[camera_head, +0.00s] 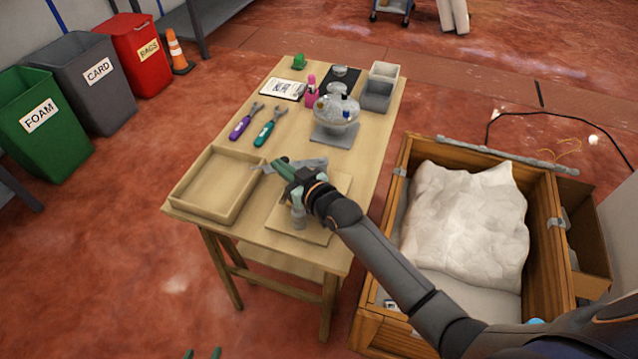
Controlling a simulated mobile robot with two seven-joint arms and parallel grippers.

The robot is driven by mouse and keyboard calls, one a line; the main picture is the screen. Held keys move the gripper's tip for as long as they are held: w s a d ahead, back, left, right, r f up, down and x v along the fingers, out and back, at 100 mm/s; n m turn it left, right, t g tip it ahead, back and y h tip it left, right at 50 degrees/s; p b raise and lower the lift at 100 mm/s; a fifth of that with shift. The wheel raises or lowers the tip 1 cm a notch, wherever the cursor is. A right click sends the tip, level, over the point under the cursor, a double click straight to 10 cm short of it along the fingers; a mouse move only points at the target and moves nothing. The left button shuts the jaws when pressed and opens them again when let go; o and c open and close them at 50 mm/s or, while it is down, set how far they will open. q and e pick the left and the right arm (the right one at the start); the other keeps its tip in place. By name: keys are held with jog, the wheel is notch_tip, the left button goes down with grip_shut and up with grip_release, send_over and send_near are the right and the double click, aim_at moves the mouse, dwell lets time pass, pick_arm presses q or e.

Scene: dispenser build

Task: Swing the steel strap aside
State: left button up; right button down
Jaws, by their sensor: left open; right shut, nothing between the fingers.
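A long grey steel strap (505,153) lies along the far rim of the open wooden crate (403,180), from its far left corner to past its far right corner. My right gripper (277,163) is over the table, well left of the strap and apart from it. Its green fingers are shut and empty, beside a grey piece (312,164) that the hand partly hides. My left gripper (202,354) shows only as two green fingertips at the bottom edge, spread open, low in front of the table and far from the strap.
White wrapping (465,215) fills much of the crate. The wooden table (322,150) holds an empty tray (180,192), two wrenches, a glass vessel (337,108) and grey bins (378,90).

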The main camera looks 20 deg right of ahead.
jog(key=shift+w, duration=0.75)
jog(key=shift+a, duration=0.1)
dwell(0.3)
